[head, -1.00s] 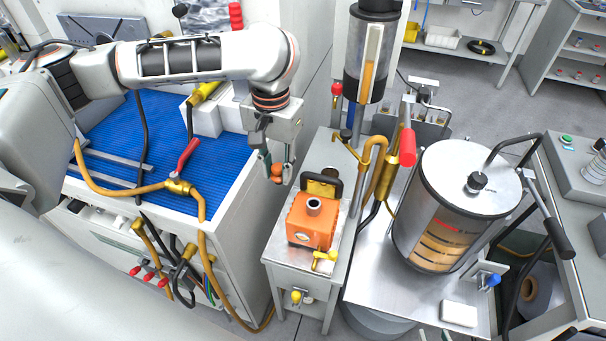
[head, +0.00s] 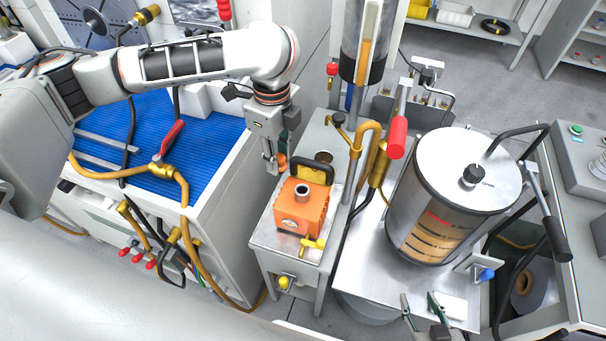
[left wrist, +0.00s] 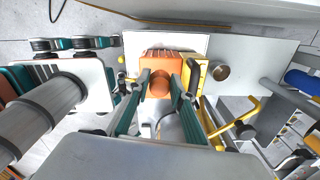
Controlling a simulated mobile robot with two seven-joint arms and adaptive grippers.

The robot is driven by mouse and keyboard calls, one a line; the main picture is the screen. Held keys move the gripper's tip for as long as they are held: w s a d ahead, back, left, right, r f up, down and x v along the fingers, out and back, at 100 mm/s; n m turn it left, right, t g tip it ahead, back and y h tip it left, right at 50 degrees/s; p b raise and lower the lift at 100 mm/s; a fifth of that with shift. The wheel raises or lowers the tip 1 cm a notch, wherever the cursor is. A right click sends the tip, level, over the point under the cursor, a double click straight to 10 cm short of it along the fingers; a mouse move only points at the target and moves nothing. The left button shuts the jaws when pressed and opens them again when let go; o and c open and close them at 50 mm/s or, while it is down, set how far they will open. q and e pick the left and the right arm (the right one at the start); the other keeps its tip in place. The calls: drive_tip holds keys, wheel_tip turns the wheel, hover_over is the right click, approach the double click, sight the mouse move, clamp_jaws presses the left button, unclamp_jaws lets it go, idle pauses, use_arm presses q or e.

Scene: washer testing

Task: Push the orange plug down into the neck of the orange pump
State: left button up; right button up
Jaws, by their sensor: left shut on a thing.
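The orange pump (head: 302,212) stands on a small steel-topped bench, its grey round neck (head: 302,189) upright and open at the top. My left gripper (head: 275,164) is to the left of and behind the pump, shut on the small orange plug (head: 282,159). In the left wrist view the plug (left wrist: 159,86) sits between the green fingers of my left gripper (left wrist: 167,84), with the orange pump (left wrist: 172,58) beyond it. The plug is apart from the neck. My right gripper (head: 420,304) shows at the bottom edge, its fingers apart and empty.
A black handle on a yellow plate (head: 313,169) rises behind the neck. A yellow valve (head: 314,243) is at the pump's front right. A brass pipe and a red-handled lever (head: 397,137) stand to the right, near a large steel drum (head: 460,190). A blue-matted cabinet is on the left.

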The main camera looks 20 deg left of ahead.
use_arm(q)
drive_tip(key=m, duration=0.2)
drive_tip(key=d+f+m, duration=0.1)
drive_tip(key=m, duration=0.1)
drive_tip(key=shift+d+m, duration=0.1)
drive_tip(key=shift+m, duration=0.2)
drive_tip(key=d+f+m, duration=0.1)
drive_tip(key=m, duration=0.3)
drive_tip(key=d+f+m, duration=0.1)
drive_tip(key=m, duration=0.3)
drive_tip(key=d+m, duration=0.1)
drive_tip(key=m, duration=0.3)
drive_tip(key=shift+w+f, duration=0.2)
drive_tip(key=shift+f, duration=0.2)
drive_tip(key=m, duration=0.2)
drive_tip(key=d+f+m, duration=0.1)
drive_tip(key=m, duration=0.2)
drive_tip(key=shift+d, duration=0.2)
drive_tip(key=shift+m, duration=0.3)
drive_tip(key=shift+f+b, duration=0.25)
drive_tip(key=shift+b, duration=0.25)
drive_tip(key=shift+f, duration=0.2)
drive_tip(key=shift+f+b, duration=0.3)
drive_tip(key=shift+b, duration=0.4)
